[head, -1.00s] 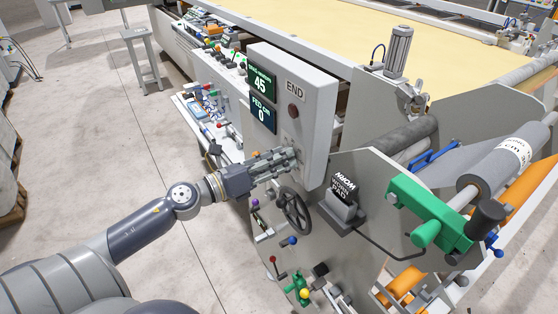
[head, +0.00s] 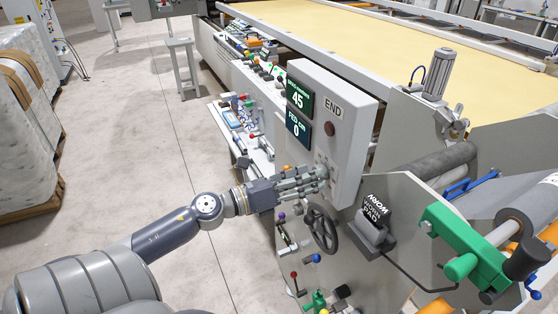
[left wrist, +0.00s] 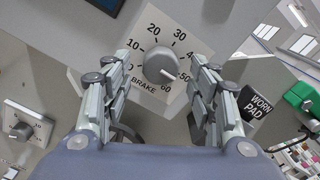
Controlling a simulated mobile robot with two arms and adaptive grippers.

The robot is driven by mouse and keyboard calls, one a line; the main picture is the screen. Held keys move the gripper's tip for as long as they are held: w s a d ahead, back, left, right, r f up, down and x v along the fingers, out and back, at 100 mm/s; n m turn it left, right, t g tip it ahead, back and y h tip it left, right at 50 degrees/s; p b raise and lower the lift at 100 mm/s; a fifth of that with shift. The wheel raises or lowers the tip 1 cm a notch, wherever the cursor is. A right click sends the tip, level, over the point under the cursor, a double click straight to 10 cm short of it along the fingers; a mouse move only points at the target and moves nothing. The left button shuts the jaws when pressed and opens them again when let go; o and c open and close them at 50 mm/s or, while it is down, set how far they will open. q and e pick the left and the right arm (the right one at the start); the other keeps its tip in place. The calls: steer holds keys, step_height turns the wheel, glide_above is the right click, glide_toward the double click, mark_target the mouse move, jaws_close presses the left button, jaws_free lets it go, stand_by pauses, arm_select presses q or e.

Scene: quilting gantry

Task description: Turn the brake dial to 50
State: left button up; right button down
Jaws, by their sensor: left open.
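The brake dial (left wrist: 158,66) is a round grey knob on a pale plate marked in tens up to 60. A white mark on the knob points to the lower right, seemingly between 50 and 60; I cannot read it exactly. My left gripper (left wrist: 159,62) is open, with one finger on each side of the knob. I cannot tell whether either finger touches it. In the head view the left gripper (head: 324,178) is at the face of the grey control box (head: 352,130) and hides most of the dial. My right gripper is not in view.
Two screens (head: 299,97) on the box read 45 and 0. Below the gripper are a black handwheel (head: 320,229) and small levers. A "worn pad" block (head: 376,217) stands to the right.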

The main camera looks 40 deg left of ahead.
arm_select(q)
steer(key=v, duration=1)
steer(key=shift+s+a, duration=0.15)
steer(key=shift+s, duration=0.2)
